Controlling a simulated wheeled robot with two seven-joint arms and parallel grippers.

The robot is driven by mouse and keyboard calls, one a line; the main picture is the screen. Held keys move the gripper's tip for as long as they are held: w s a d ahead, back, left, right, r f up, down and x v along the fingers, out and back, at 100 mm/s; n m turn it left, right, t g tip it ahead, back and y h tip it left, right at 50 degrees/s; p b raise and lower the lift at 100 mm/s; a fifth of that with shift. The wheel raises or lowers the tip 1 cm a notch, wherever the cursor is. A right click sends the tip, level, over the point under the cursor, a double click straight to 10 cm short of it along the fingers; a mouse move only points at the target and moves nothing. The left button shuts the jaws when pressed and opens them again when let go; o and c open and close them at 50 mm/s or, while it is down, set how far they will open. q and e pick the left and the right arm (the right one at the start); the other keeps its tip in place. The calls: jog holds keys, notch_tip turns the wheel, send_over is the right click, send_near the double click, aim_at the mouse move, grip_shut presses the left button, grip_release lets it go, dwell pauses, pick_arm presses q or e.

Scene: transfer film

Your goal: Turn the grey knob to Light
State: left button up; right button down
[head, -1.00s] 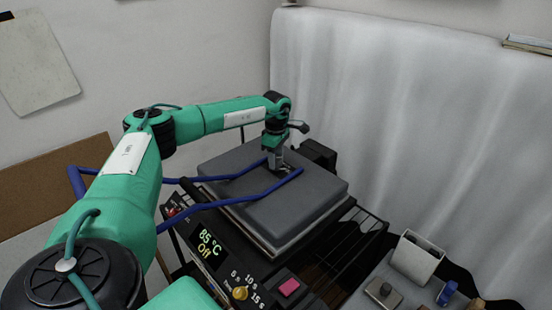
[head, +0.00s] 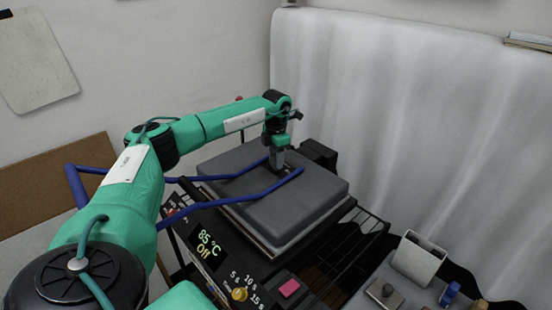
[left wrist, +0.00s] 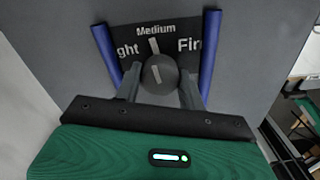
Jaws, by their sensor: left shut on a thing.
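The grey knob (left wrist: 159,75) shows in the left wrist view on a dark label plate (left wrist: 128,46). The plate reads Medium at the top, part of Light at left and part of Firm at right. The pale line on the knob points up, roughly at Medium. My left gripper (left wrist: 160,84) is shut on the knob, one finger on each side. In the head view my left gripper (head: 279,166) points down onto the grey press lid (head: 300,205) and hides the knob. My right gripper is not in view.
Two blue bars (head: 240,201) run over the lid, one on each side of the gripper. The front panel has a display (head: 206,243) reading 85 °C Off, a yellow dial (head: 240,294) and a pink button (head: 289,288). A wire rack (head: 350,235) is at right.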

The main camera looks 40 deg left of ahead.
pick_arm(q)
jog(key=n, duration=0.4)
jog(key=shift+n, duration=1.9)
jog(key=shift+r, duration=0.1)
jog(key=o, duration=1)
jog(key=shift+r+b, duration=2.3)
jog(key=shift+r, duration=4.55)
